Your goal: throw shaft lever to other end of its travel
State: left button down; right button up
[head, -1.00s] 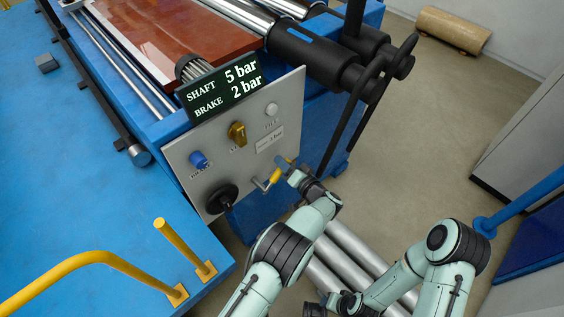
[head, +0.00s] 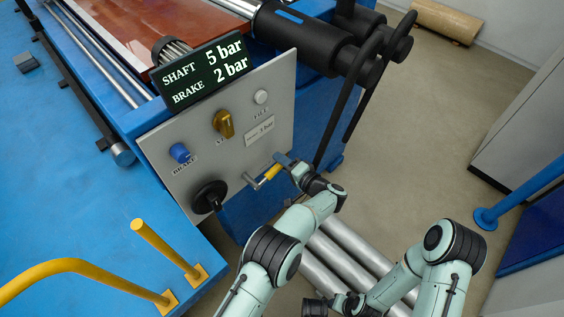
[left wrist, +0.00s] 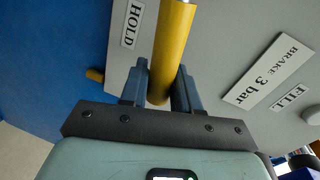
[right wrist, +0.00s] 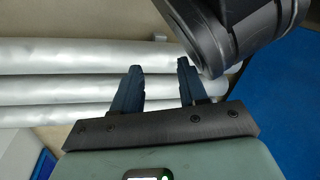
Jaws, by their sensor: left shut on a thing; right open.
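The shaft lever has a yellow grip (head: 272,172) on a bent grey arm and sits at the lower right of the grey control panel (head: 166,158). My left gripper (head: 288,163) is at the outer end of this grip. In the left wrist view the yellow grip (left wrist: 171,50) lies between the two fingers (left wrist: 160,88), which are shut on it. A HOLD label (left wrist: 131,24) is on the panel beside it. My right gripper (right wrist: 158,85) is open and empty in front of silver rollers.
The panel also has a blue BRAKE knob (head: 180,153), a yellow knob (head: 223,123), a white button (head: 261,97) and a black handwheel (head: 209,196). The display (head: 203,72) reads SHAFT 5 bar, BRAKE 2 bar. Silver rollers (head: 340,258) lie below my arms. Yellow rails (head: 75,268) stand left.

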pick_arm(q)
jog(key=shift+s+f, duration=0.1)
jog(key=shift+f, duration=0.1)
jog(key=c, duration=1)
grip_release()
jog(key=shift+o, duration=0.2)
jog(key=shift+r, duration=0.1)
jog(key=p+v, duration=0.2)
jog(key=v, duration=1.1)
jog(key=shift+d+p, duration=0.2)
jog(key=shift+p, duration=0.2)
pick_arm(e)
jog(key=w+a+r+t, duration=0.1)
jog(key=w+r, duration=0.2)
jog(key=r, duration=0.1)
jog(key=shift+w+r, duration=0.3)
jog(key=shift+r, duration=0.05)
pick_arm(q)
jog(key=shift+s, duration=0.1)
